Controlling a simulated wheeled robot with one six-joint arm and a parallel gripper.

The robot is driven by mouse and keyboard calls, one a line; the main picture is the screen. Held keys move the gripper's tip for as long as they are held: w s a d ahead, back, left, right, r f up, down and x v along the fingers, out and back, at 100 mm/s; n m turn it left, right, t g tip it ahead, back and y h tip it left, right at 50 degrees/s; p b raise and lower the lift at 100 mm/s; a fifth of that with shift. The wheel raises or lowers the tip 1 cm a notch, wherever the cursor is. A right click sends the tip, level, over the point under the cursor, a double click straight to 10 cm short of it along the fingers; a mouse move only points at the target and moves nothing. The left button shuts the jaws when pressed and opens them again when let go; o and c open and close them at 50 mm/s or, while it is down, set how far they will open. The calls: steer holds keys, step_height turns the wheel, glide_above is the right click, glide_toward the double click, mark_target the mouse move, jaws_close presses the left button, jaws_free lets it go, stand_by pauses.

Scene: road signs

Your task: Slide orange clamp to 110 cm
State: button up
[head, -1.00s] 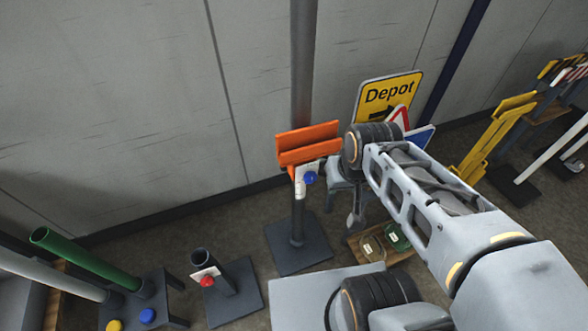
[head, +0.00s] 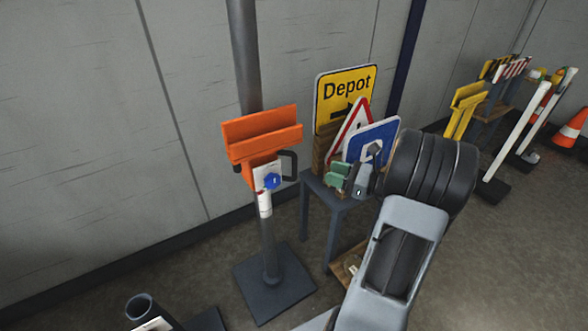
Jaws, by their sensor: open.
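The orange clamp (head: 262,135) sits high on an upright grey post (head: 266,232) with a square dark base (head: 273,284). It has a blue knob (head: 272,181) on a white plate and a dark handle (head: 290,164) on its right side. A white label band shows on the post just below it; I cannot read any marks. My gripper (head: 357,181) is to the right of the clamp, apart from the handle, at about the knob's height in the picture. It is open and small in view, and my wrist partly hides it.
A small grey table (head: 325,186) stands right of the post, with a green piece (head: 338,175) beside my gripper. Behind are a yellow Depot sign (head: 346,92), a red-bordered triangle and a blue sign (head: 372,141). Another short post (head: 140,306) stands at lower left.

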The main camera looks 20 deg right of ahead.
steer(key=b, duration=0.2)
glide_above(294, 176)
steer(key=shift+w+d, duration=0.2)
steer(key=shift+w, duration=0.2)
steer(key=shift+c, duration=0.3)
jaws_close()
